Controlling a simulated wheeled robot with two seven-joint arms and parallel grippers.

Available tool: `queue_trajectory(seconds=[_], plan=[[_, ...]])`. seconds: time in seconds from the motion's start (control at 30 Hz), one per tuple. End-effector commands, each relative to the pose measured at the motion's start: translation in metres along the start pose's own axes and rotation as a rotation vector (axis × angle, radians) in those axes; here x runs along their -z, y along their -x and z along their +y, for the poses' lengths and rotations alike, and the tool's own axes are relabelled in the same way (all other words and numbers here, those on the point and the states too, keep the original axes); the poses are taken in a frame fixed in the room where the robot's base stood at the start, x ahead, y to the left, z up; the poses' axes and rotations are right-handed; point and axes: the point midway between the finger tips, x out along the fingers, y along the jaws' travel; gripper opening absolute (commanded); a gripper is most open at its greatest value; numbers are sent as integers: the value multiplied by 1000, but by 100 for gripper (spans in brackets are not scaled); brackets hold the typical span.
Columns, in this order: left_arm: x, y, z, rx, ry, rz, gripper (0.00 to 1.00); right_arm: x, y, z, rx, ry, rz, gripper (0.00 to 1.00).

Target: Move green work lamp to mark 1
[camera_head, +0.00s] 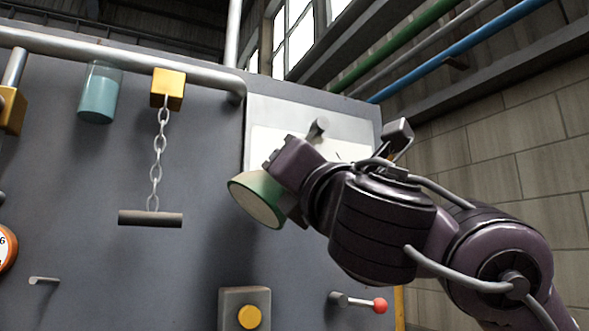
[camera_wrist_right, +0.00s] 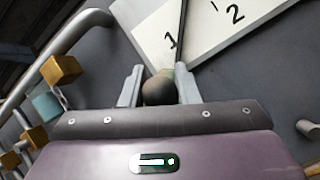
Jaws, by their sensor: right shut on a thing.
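The green work lamp (camera_head: 258,200) has a green shade and a pale face, turned to the lower left in the head view. My right gripper (camera_head: 284,176) is shut on it, in front of the grey panel and just below the white board (camera_head: 275,108). In the right wrist view the dark rounded part of the lamp (camera_wrist_right: 158,91) sits between the two fingers of the gripper (camera_wrist_right: 160,78). Mark 1 (camera_wrist_right: 171,41) is printed on the white board just beyond the fingertips. In the head view my arm hides much of the board. My left gripper is not in view.
A yellow block (camera_head: 168,88) holds a chain with a dark bar (camera_head: 150,218). A teal cup (camera_head: 100,92) is left of it. A yellow button box (camera_head: 245,310) and a red-tipped lever (camera_head: 379,306) are below. Mark 2 (camera_wrist_right: 235,14) is right of mark 1.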

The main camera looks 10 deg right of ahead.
Motion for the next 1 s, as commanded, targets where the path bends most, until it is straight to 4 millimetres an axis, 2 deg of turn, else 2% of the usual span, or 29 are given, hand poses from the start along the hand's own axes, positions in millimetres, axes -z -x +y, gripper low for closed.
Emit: queue_trajectory(seconds=[0.03, 0.07, 0.2, 0.57, 1.0], plan=[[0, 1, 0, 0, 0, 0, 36, -7, 0, 2, -3, -11, -10, 0], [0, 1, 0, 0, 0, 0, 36, -7, 0, 2, -4, -11, -11, 31], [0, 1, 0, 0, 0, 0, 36, -6, 0, 2, -3, -8, -9, 49], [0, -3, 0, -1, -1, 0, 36, -2, 5, 1, -4, -6, -4, 50], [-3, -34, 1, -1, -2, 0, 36, 0, 65, 2, -7, -6, -4, 50]])
